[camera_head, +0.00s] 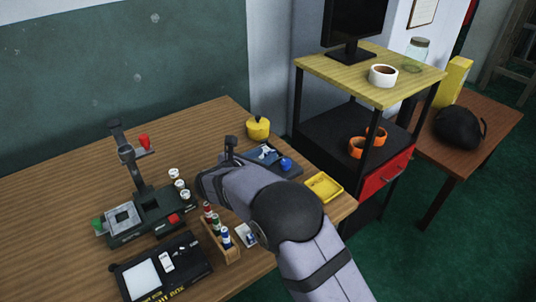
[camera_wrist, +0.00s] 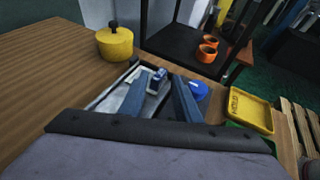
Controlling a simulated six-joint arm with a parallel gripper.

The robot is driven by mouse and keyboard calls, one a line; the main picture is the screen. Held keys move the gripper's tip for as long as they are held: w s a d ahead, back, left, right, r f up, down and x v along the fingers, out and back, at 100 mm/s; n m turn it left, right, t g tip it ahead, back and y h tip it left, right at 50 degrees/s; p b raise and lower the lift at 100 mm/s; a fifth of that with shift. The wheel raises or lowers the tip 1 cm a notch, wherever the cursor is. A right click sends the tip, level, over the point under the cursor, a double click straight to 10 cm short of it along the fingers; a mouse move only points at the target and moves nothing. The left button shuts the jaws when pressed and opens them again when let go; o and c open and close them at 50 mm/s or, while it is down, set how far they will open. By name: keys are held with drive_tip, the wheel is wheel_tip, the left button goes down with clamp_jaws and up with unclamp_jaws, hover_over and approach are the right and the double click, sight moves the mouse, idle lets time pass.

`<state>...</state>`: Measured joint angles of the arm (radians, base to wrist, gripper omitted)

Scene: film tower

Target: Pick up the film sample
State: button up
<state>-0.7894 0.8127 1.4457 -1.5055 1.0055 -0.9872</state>
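What may be the film sample is a small blue-and-white piece (camera_wrist: 158,76) on a dark, pale-bottomed tray (camera_wrist: 128,78) in the wrist view. It lies just beyond and between the tips of my gripper (camera_wrist: 155,84). The two blue-grey fingers stand apart with nothing clearly held between them. In the head view a similar blue-and-white piece (camera_head: 266,153) shows on the tray; my gripper's fingertips are hidden by my arm there. I cannot tell whether the fingers touch the piece.
A blue round object (camera_head: 286,164) sits at the tray's right end. A yellow lidded pot (camera_head: 258,128) stands behind, a yellow dish (camera_head: 324,186) to the right. A rack of vials (camera_head: 219,234) and a black device (camera_head: 148,215) stand left. The table's back left is clear.

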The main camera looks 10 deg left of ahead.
sight(271, 151)
drive_tip(key=shift+x, duration=1.65)
clamp_jaws()
drive_tip(key=shift+r, duration=0.15)
wheel_tip(271, 151, up, 10)
drive_tip(key=shift+p, duration=0.45)
